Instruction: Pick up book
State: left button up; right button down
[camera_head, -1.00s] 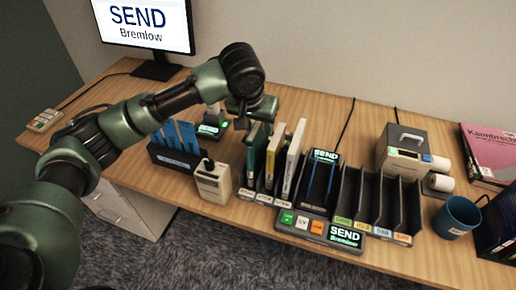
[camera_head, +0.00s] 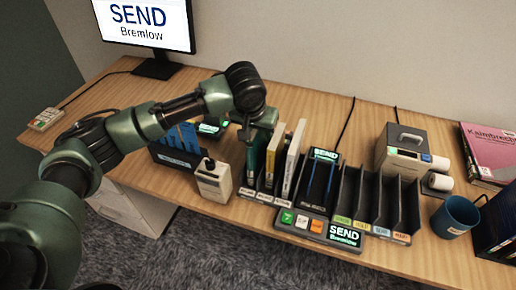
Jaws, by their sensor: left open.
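Three books stand upright in the slots of a dark sorter rack (camera_head: 262,192) near the middle of the desk. They are a green book (camera_head: 253,165), a yellow book (camera_head: 272,158) and a white book (camera_head: 293,158). My left gripper (camera_head: 252,135) is open and points down at the top of the green book. The arm's end hides the book's upper part, and I cannot tell whether the fingers touch it. My right gripper is not in view.
A beige handheld device (camera_head: 213,181) stands just left of the rack. A blue-divided holder (camera_head: 176,157) is behind it. To the right are empty slots (camera_head: 375,200), a label printer (camera_head: 405,150), a blue mug (camera_head: 456,216) and a pink book (camera_head: 490,150). A monitor (camera_head: 145,22) reads SEND Bremlow.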

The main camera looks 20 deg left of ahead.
pick_arm(q)
jog(key=shift+f, duration=0.2)
dwell(0.4)
grip_shut()
jog(key=shift+r, duration=0.1)
dwell(1.2)
